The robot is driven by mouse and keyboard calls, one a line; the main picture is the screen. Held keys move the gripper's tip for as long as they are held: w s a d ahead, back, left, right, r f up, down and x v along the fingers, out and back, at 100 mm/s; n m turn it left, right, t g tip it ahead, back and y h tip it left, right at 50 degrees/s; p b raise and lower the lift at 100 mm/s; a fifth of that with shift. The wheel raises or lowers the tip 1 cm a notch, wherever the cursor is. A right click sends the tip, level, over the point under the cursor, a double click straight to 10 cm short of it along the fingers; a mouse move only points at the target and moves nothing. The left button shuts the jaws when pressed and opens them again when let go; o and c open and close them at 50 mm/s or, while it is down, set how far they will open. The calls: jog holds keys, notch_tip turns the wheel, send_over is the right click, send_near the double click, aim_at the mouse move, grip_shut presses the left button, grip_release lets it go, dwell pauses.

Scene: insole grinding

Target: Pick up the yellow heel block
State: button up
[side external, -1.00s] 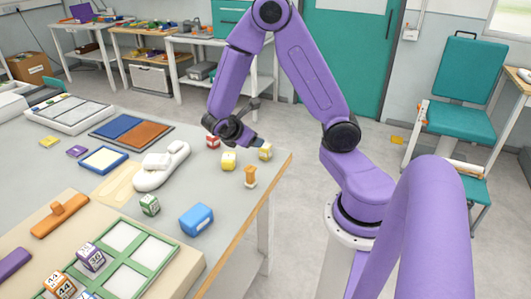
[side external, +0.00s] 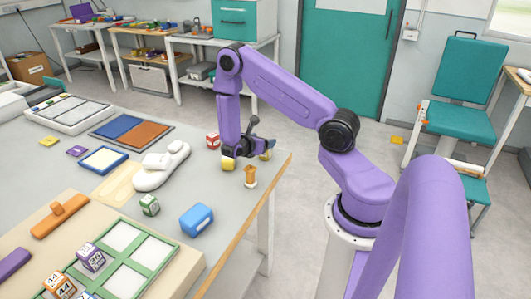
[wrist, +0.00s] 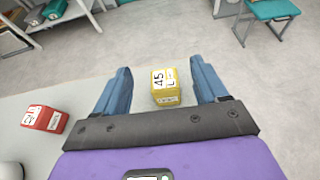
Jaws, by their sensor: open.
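A yellow heel block (wrist: 165,88) with a white label reading "45 L" lies between the two blue fingers of my gripper (wrist: 160,72) in the wrist view. The fingers are open, with a gap on each side of the block. In the side view my gripper (side external: 262,150) is low over the table's far right corner and partly covers a yellow block (side external: 267,156). I cannot tell for certain which of these is the one between the fingers.
A red block (side external: 213,141) stands to the left; a red block also shows in the wrist view (wrist: 42,118). A blue block (side external: 196,219), a green-white die (side external: 149,205) and a white shoe form (side external: 160,168) lie nearer.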

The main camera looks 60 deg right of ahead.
jog(key=shift+f, duration=0.5)
notch_tip(320, 180, down, 2)
jog(key=shift+f, duration=0.1)
jog(key=shift+x, duration=1.1)
jog(key=shift+d+f, duration=0.25)
jog(key=shift+d, duration=0.15)
jog(key=c, duration=1.1)
